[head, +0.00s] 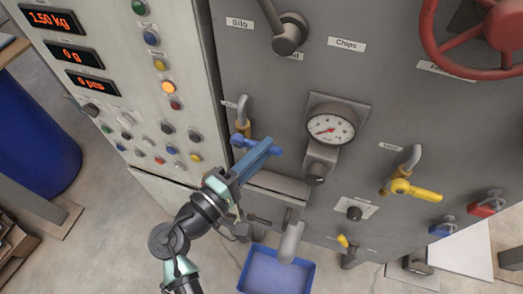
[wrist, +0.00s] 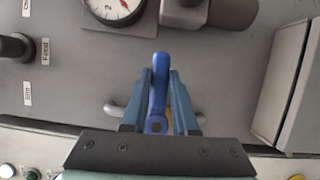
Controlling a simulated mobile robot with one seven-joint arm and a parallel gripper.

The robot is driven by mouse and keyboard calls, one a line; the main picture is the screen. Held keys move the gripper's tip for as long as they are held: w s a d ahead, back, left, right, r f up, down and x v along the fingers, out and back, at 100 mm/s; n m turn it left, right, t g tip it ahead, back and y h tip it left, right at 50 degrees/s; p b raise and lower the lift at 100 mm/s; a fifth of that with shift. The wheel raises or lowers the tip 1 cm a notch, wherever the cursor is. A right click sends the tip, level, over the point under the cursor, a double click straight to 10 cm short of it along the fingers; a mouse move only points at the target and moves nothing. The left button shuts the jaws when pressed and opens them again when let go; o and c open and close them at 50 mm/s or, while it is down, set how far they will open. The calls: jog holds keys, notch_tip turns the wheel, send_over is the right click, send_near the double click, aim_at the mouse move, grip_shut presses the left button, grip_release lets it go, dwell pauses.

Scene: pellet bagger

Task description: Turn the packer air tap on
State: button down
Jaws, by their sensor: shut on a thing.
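A tap with a blue lever (head: 238,140) sits on a bent grey and brass pipe (head: 243,108) on the grey machine panel, left of the gauge. My gripper (head: 272,147) is shut on the blue lever, which shows between both fingers in the wrist view (wrist: 159,85). The lever points away from its pivot toward the gauge, across the pipe's run. My fingers hide most of it in the head view. The small label (head: 229,104) by this pipe is too small to read. Another tap with a yellow lever (head: 415,190) is further right.
A round gauge (head: 331,128) is close to the right of my gripper. A dark crank handle (head: 288,34) and a red handwheel (head: 505,30) are above. A control box (head: 125,75) with buttons and displays stands left. A blue bin (head: 276,272) is below.

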jog(key=shift+w+a+r+n+t+y+p, duration=0.2)
jog(key=shift+a+r+n+t+y, duration=0.85)
jog(key=shift+n, duration=2.6)
jog(key=shift+w+a+r+n+t+y+p, duration=0.1)
jog(key=shift+w+a+r+n+t+y, duration=0.4)
jog(key=shift+n+t, duration=2)
jog(key=shift+w+a+r+n+t+y+p, duration=0.15)
jog(key=shift+a+r+n+y, duration=0.75)
jog(key=shift+n, duration=3.85)
jog(key=shift+a, duration=0.15)
jog(key=c, duration=0.7)
grip_release()
jog(key=shift+r, duration=0.1)
jog(key=shift+s, duration=0.1)
jog(key=b, duration=0.6)
send_near(239, 111)
jog(key=shift+v, duration=3.45)
